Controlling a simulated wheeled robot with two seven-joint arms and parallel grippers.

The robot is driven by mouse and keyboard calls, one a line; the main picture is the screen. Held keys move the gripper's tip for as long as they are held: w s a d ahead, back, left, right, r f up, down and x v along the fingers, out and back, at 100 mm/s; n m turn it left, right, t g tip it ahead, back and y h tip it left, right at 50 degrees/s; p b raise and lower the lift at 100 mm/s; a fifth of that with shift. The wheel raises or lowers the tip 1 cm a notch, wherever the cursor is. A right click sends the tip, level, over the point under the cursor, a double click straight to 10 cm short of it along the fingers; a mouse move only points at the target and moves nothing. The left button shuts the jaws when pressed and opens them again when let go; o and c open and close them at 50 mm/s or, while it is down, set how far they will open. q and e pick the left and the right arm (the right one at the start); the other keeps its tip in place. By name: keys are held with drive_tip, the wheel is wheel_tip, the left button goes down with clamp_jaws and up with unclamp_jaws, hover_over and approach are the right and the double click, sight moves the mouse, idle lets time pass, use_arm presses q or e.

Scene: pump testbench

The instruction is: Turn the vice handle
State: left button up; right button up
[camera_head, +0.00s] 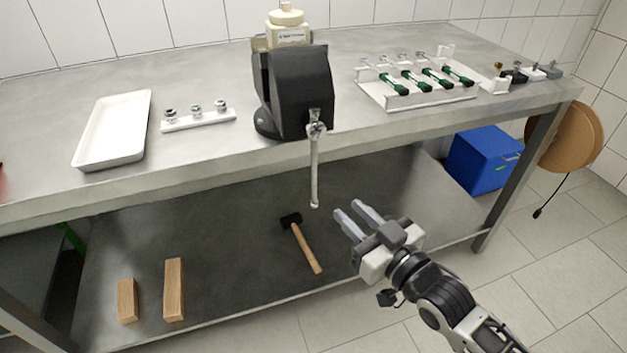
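My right gripper (350,215) is in front of the bench, to the right of and slightly below the handle's lower end. Its two fingers are apart with nothing seen between them, and they appear not to touch the handle. My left gripper is not in view.
On the bench (48,130) are a white tray (112,128), a small rack of fittings (198,118) and a holder with green-handled screwdrivers (440,99). A hammer (303,246) and wooden blocks (173,290) lie on the lower shelf. A blue box (482,160) is at the right.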

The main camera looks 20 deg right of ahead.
sight(316, 179)
drive_tip(key=x, duration=1.2)
drive_tip(key=shift+w+a, duration=0.1)
clamp_jaws()
